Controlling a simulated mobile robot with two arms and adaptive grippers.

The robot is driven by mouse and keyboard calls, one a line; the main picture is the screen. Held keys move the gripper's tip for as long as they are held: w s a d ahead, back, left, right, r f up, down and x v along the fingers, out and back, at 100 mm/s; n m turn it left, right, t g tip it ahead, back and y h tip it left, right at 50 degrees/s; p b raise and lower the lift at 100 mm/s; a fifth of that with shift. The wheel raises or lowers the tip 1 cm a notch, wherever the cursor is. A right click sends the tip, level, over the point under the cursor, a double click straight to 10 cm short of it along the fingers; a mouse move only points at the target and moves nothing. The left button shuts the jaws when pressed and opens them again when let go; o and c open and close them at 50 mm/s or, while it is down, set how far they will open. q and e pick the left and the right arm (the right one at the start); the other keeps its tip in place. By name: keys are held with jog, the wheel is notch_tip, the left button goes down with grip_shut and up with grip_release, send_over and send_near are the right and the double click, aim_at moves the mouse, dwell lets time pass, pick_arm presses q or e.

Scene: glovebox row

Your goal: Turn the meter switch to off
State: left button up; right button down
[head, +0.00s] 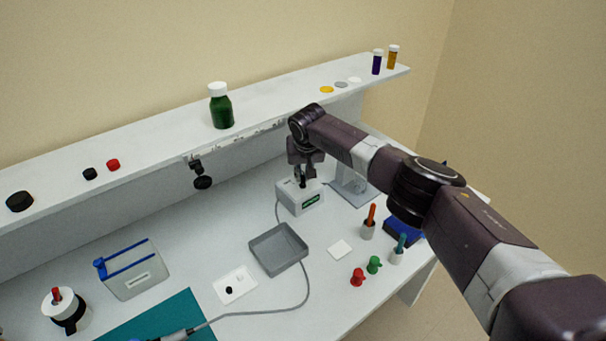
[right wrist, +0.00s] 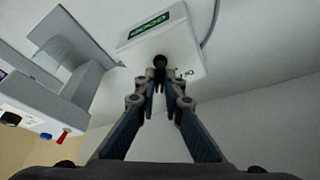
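The meter (head: 300,198) is a small light-grey box on the bench below the shelf. Its lit green display (right wrist: 150,25) shows in the right wrist view. The meter switch (right wrist: 160,61) is a small dark knob on the same face, with small marks to its right. My right gripper (head: 301,180) reaches down over the meter from the right. In the right wrist view its fingers (right wrist: 160,80) come together at the knob, and appear closed on it. The fingertips partly hide the knob, so its pointing direction cannot be read. My left gripper is out of view.
A grey tray (head: 278,249) stands in front of the meter, with a cable running past it. A grey stand (head: 352,187) is close at its right. The shelf (head: 150,137) with a green bottle (head: 221,107) runs behind. Red and green pieces (head: 374,264) stand at front right.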

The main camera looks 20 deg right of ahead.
jog(key=n+y+b, duration=0.1)
jog(key=n, duration=0.2)
jog(key=shift+d+f, duration=0.1)
jog(key=shift+d, duration=0.1)
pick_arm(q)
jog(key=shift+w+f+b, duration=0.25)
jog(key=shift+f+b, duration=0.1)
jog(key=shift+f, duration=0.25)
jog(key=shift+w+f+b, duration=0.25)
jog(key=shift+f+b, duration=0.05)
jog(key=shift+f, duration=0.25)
pick_arm(e)
jog(key=shift+n+y, duration=0.6)
jog(key=shift+n, duration=0.7)
jog(key=c, duration=2)
grip_release()
jog(key=shift+c, duration=0.2)
jog(key=v, duration=1.2)
jog(key=shift+w, duration=0.25)
